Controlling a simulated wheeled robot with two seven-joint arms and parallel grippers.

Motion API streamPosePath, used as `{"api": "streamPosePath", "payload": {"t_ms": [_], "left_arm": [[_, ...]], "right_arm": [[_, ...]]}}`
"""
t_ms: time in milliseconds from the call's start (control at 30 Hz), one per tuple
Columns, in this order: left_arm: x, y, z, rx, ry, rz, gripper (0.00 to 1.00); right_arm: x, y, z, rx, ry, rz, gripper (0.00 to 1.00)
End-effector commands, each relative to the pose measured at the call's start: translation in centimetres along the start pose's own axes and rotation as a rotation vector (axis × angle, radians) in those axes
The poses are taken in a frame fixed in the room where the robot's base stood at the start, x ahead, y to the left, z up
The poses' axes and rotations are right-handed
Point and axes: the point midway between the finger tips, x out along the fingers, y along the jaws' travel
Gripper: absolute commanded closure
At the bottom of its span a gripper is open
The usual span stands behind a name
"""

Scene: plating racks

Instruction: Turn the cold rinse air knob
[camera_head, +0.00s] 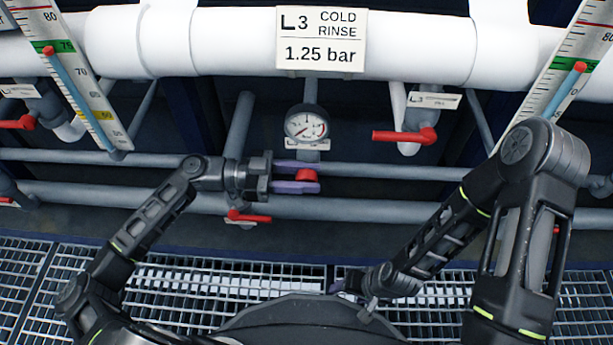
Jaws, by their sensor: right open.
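A white sign (321,40) on the large white pipe reads "L3 COLD RINSE 1.25 bar". Below it hangs a round pressure gauge (306,127). A small red knob (304,175) is below the gauge, in front of the grey pipes. My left gripper (300,178) comes in from the left at the knob, one purple finger above it and one below. The knob fills the gap between the fingers, and its back is hidden. My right gripper (343,284) is low, over the floor grating, open and apart from the knob, partly hidden by my own body.
Red valve levers show right of the gauge (405,136), below my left gripper (248,217) and at far left (18,122). Slanted level scales stand at left (70,80) and right (560,80). Grey horizontal pipes (400,171) run behind. Metal grating (200,285) covers the floor.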

Motion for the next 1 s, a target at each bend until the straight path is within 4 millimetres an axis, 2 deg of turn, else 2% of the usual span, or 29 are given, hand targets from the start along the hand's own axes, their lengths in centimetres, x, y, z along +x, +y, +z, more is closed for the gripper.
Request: {"api": "streamPosePath", "payload": {"t_ms": [67,500,1000], "left_arm": [[-0.01,0.00,0.00,0.000,0.000,0.000,0.65],[-0.05,-0.01,0.02,0.000,0.000,0.000,1.00],[-0.05,0.01,-0.11,0.000,-0.040,0.001,1.00]], "right_arm": [[-0.01,-0.01,-0.01,0.000,0.000,0.000,0.37],[-0.01,-0.01,0.00,0.000,0.000,0.000,0.37],[-0.46,-0.18,0.04,-0.001,0.000,0.001,0.37]]}}
